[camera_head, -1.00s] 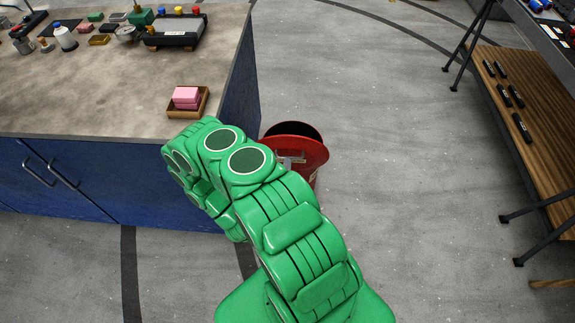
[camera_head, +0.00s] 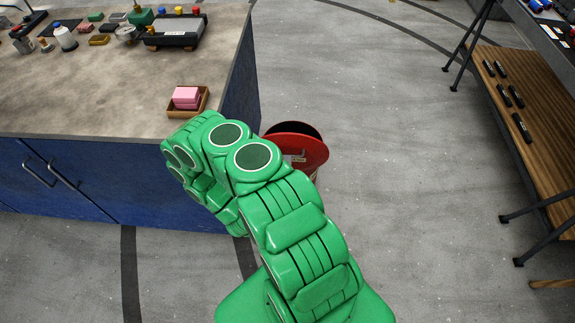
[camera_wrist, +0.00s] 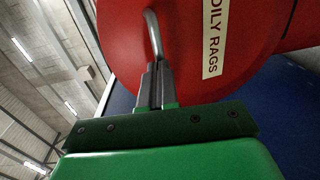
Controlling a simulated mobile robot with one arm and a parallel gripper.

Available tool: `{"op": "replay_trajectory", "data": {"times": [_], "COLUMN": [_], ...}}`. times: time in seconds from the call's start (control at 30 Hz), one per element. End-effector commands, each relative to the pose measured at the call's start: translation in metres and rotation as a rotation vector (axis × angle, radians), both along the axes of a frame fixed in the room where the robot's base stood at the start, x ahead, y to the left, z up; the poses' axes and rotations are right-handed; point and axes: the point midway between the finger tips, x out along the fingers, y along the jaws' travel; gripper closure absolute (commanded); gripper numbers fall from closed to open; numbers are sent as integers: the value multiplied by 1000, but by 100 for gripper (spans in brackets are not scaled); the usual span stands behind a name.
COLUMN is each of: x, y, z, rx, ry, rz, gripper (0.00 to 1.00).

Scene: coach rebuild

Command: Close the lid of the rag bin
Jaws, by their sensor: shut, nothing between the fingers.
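The red rag bin's lid (camera_head: 308,150) shows beyond my arm in the head view, tilted, with a dark gap along its far edge. Much of the bin is hidden behind my arm. In the wrist view the red lid (camera_wrist: 190,60) fills the upper middle, with a cream "OILY RAGS" label (camera_wrist: 214,38) and a curved metal handle (camera_wrist: 152,35). My gripper (camera_wrist: 156,72) is shut and empty. Its fingertips are at the lower end of the handle, close to the lid; I cannot tell whether they touch. The gripper is hidden by my arm in the head view.
A blue cabinet with a worktop (camera_head: 90,105) stands left of the bin. A wooden tray (camera_head: 173,112) with pink blocks (camera_head: 187,96) sits near its corner. A wooden shelf unit (camera_head: 535,125) stands at right. The floor (camera_head: 400,150) between is clear.

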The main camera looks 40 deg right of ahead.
Motion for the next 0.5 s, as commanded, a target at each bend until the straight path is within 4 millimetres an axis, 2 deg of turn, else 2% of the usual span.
{"op": "replay_trajectory", "data": {"times": [0.5], "x": [14], "y": [-14], "z": [9], "rx": [54], "ry": [52], "rz": [-1], "gripper": [100]}}
